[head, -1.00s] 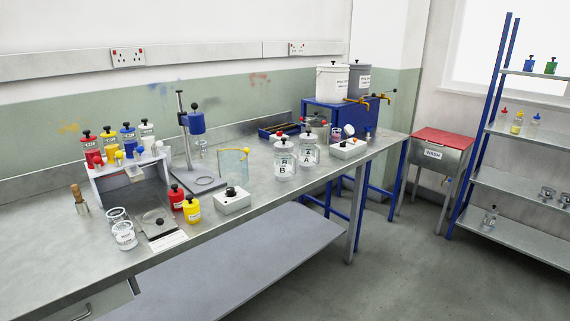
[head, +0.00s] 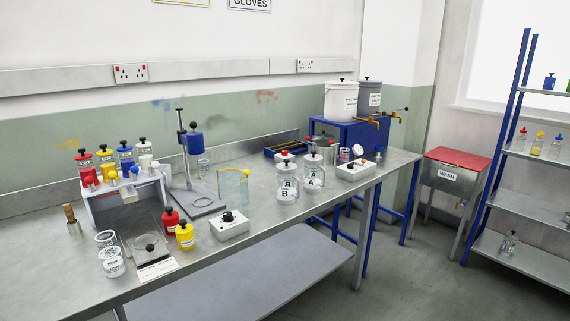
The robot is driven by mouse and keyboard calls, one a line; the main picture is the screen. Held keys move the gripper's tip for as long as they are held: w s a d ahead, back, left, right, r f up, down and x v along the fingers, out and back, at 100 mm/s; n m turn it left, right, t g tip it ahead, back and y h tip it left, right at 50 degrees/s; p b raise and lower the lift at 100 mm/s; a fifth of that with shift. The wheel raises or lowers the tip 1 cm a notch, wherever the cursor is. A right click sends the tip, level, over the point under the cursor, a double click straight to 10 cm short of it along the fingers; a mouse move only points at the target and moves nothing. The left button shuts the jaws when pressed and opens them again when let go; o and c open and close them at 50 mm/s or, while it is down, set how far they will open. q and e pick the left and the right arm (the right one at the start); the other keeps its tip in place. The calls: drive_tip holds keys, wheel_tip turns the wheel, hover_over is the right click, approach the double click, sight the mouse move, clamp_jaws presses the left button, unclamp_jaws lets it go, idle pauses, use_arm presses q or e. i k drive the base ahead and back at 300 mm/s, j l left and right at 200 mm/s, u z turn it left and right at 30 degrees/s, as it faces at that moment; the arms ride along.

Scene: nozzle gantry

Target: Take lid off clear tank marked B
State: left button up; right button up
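The clear tank marked B (head: 288,190) stands upright on the steel bench, right of the middle of the head view. Its lid (head: 287,171) is on, and a dark knob (head: 288,166) shows on top. A similar clear tank marked A (head: 314,178) stands just behind and to the right of it, also lidded. Neither of my grippers is in view.
The steel bench (head: 255,205) is fairly clear in front of tank B. A white box with a black knob (head: 230,225) stands to its left, near a clear panel with a yellow edge (head: 233,190). Another white box (head: 355,170) stands to the right.

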sight(286, 166)
drive_tip(key=i+l+u, duration=0.1)
drive_tip(key=i+l, duration=0.2)
drive_tip(key=i+l+u, duration=0.1)
drive_tip(key=i+l, duration=0.15)
drive_tip(key=i+l+u, duration=0.1)
drive_tip(key=i+l, duration=0.15)
drive_tip(key=i+l+u, duration=0.1)
drive_tip(key=i+l, duration=0.15)
drive_tip(key=l, duration=0.2)
drive_tip(key=i+l+u, duration=0.1)
drive_tip(key=l, duration=0.25)
drive_tip(key=i+l+u, duration=0.15)
drive_tip(key=i+l, duration=0.2)
drive_tip(key=i+l+u, duration=0.1)
drive_tip(key=l, duration=0.3)
drive_tip(key=i, duration=0.1)
